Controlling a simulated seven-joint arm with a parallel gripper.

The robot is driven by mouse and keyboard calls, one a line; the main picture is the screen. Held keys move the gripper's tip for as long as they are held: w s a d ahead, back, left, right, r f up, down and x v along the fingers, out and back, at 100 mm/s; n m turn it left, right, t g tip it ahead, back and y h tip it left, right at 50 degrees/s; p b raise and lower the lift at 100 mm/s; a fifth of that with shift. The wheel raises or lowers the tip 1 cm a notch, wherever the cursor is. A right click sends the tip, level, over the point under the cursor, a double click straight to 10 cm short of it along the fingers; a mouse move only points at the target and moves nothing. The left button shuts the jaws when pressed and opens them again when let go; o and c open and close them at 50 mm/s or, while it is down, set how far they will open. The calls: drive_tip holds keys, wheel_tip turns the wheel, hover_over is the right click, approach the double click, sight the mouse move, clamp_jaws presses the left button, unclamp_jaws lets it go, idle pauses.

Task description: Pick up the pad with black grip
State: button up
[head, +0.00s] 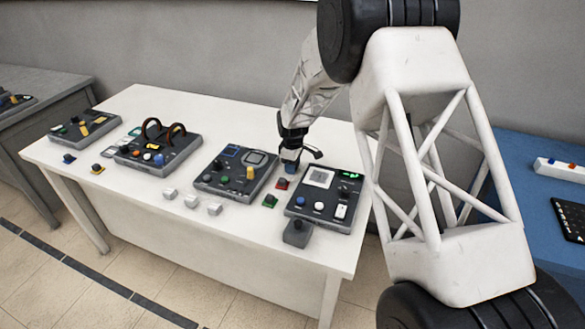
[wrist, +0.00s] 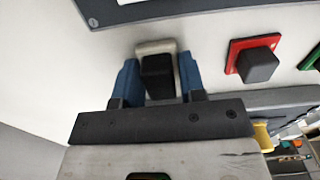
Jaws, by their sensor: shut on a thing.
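The pad with black grip (wrist: 157,72) has a pale cream base and an upright black block. In the wrist view it stands between the two blue fingers of my gripper (wrist: 157,82), which is shut on the black block. In the head view my gripper (head: 290,163) is low over the white table, behind the gap between the two right-hand consoles. The pad is hidden there by the gripper. I cannot tell whether its base touches the table. A red pad with a dark grip (wrist: 255,60) lies to its right in the wrist view, apart from the fingers.
The right console (head: 325,198) and the middle console (head: 235,172) flank the gripper. A red pad (head: 282,184) and a green pad (head: 270,201) lie between them. A dark grey block (head: 297,233) and small white blocks (head: 191,201) lie in front. The white table's (head: 110,195) front left is mostly clear.

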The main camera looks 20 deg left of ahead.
drive_tip(key=shift+r, duration=5)
drive_tip(key=shift+o, duration=1)
drive_tip(key=shift+c, duration=0.7)
drive_tip(key=d+r, duration=0.1)
drive_tip(key=d, duration=0.9)
drive_tip(key=shift+d+r, duration=0.15)
drive_tip(key=shift+d, duration=0.25)
